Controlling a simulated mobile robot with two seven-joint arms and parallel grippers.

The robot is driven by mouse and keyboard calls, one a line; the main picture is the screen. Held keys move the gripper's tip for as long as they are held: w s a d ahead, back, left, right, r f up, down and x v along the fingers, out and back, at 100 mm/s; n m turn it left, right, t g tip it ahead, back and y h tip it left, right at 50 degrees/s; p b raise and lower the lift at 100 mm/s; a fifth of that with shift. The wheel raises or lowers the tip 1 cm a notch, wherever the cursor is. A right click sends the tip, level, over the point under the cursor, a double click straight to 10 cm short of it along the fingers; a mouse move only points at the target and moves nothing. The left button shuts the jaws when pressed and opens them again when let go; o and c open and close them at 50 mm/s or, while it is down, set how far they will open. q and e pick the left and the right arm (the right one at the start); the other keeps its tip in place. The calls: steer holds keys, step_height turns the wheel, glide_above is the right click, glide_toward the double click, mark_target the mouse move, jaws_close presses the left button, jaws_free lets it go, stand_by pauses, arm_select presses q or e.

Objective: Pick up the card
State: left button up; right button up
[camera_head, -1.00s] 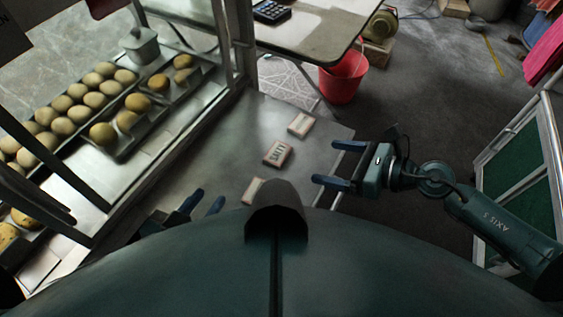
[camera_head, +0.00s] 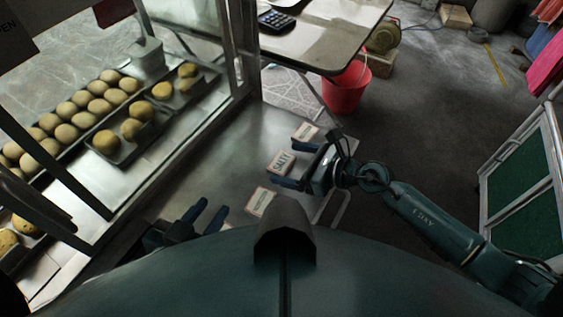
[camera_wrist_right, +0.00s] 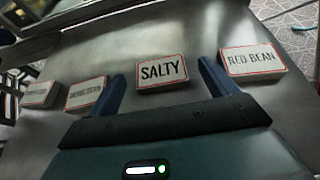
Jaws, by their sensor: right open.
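The salty card (camera_head: 280,162) is a pale block with a red border, lying on the metal counter. A red bean card (camera_wrist_right: 252,61) lies to the right in the wrist view. Two more cards (camera_wrist_right: 85,94) (camera_wrist_right: 40,95) lie to the left, their labels unclear. My left gripper (camera_head: 214,205) is open and empty.
The metal counter (camera_head: 235,150) is bare left of the cards. A glass case with trays of buns (camera_head: 87,118) stands at the left. A table with a calculator (camera_head: 276,20) and a red bucket (camera_head: 346,88) are beyond. A green-panelled frame (camera_head: 530,210) stands at the right.

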arm_select(q)
steer(key=shift+f, duration=0.2)
arm_select(e)
steer(key=shift+w+a+f, duration=0.3)
steer(key=shift+a, duration=0.25)
arm_select(q)
steer(key=shift+d, duration=0.1)
arm_select(e)
steer(key=shift+c, duration=0.5)
